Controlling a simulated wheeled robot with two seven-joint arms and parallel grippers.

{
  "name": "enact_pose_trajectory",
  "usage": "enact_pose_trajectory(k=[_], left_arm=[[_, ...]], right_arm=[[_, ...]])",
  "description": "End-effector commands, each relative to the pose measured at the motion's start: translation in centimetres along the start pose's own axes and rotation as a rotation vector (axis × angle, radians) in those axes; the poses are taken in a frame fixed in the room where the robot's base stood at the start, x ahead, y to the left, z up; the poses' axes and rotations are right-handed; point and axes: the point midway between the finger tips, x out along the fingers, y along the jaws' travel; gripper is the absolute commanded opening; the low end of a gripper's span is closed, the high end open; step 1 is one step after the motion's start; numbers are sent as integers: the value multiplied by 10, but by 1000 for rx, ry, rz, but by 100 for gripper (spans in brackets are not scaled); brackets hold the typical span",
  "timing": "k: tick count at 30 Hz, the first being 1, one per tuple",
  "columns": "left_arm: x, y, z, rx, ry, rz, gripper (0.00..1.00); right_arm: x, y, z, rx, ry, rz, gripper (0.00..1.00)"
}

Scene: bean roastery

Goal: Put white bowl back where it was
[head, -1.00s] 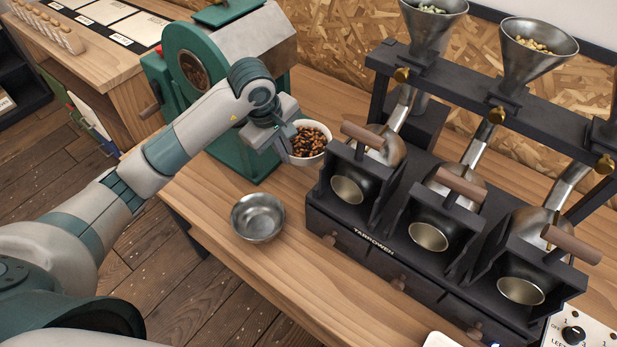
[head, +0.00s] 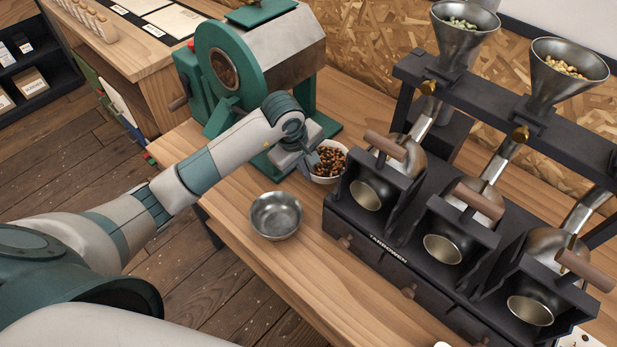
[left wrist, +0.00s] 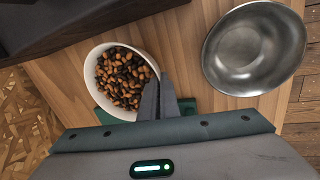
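The white bowl (head: 326,181) holds brown and dark beans and is level, beside the green drum roaster's base and left of the black sample roaster. It also shows in the left wrist view (left wrist: 89,78). My left gripper (head: 311,160) is at the bowl's left side. In the left wrist view its fingers (left wrist: 165,97) are close together on the bowl's rim, shut on it. I cannot tell whether the bowl touches the table or hangs just above it. My right gripper is in neither view.
An empty metal bowl (head: 276,216) stands on the wooden table (head: 236,207) in front of the white bowl. The black sample roaster (head: 372,262) with handles and funnels is close on the right. The green drum roaster (head: 258,62) stands behind. Bare table lies left of the metal bowl.

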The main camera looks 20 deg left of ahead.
Motion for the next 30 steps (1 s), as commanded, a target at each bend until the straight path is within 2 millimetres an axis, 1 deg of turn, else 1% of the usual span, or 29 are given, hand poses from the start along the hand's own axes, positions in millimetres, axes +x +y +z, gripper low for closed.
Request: enact_pose_trajectory(k=[1, 4, 14, 17, 21, 24, 30], left_arm=[[2, 0, 0, -2, 0, 0, 0], [7, -1, 0, -2, 0, 4, 0], [9, -2, 0, -1, 0, 3, 0], [17, -5, 0, -3, -1, 0, 0], [33, -9, 0, -3, -1, 0, 0], [41, -10, 0, -1, -1, 1, 0], [43, -10, -1, 0, 1, 4, 0]], right_arm=[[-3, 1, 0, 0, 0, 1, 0], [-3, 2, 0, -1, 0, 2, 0], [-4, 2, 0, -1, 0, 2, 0], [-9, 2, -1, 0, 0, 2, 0], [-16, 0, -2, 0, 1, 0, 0], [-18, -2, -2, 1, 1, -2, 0], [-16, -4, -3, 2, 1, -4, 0]])
